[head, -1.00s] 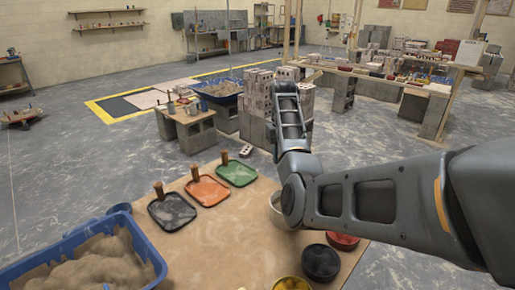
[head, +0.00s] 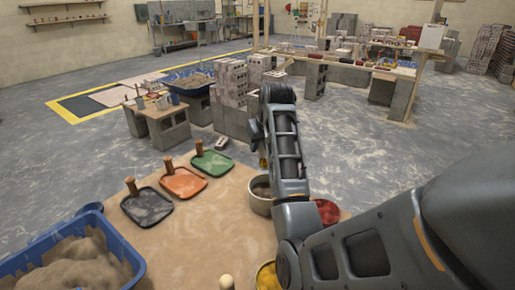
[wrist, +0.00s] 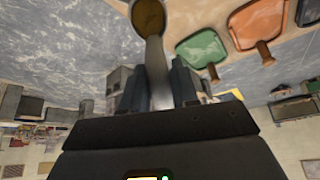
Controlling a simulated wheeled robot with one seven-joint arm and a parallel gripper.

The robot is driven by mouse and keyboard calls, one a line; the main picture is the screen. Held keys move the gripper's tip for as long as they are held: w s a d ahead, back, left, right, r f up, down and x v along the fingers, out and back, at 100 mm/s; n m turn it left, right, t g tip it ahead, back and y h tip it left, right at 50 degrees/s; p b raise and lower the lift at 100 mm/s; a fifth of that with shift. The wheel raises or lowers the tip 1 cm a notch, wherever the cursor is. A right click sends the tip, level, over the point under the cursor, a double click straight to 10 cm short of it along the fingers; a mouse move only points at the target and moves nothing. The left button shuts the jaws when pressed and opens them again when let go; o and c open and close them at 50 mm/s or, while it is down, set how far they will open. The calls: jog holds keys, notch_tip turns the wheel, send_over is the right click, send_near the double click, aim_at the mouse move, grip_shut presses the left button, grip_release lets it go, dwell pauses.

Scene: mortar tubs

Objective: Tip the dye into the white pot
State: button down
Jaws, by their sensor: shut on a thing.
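The white pot (head: 260,206) stands on the tan board, with a grey-brown mass inside. My gripper (wrist: 159,80) is shut on the grey handle of a scoop (wrist: 154,50), which runs away from the jaws to a round, ochre-brown bowl. I cannot tell how much dye is in it. In the head view my arm hides most of the gripper; a small yellowish part of the scoop (head: 263,160) shows just above and behind the pot. A red tub (head: 327,212) and a yellow tub (head: 267,276) stand near the pot, partly behind my arm.
Black (head: 147,207), orange (head: 184,184) and green (head: 212,163) trays with wooden handles lie left of the pot. A blue tub (head: 137,262) of sand stands at the lower left. A wooden handle top (head: 227,282) shows at the front edge. The board's middle is clear.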

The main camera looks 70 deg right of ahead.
jog(key=shift+s+a+f+t+h+b, duration=0.4)
jog(key=shift+s+a+t+h+b, duration=0.1)
jog(key=shift+b, duration=0.4)
jog(key=s+a+t+h+b, duration=0.2)
jog(key=t+h+b, duration=0.1)
jog(key=b, duration=0.4)
jog(key=shift+s, duration=0.1)
jog(key=shift+s+a+r+t+h+b, duration=0.45)
jog(key=shift+t+b, duration=0.25)
jog(key=shift+b, duration=0.55)
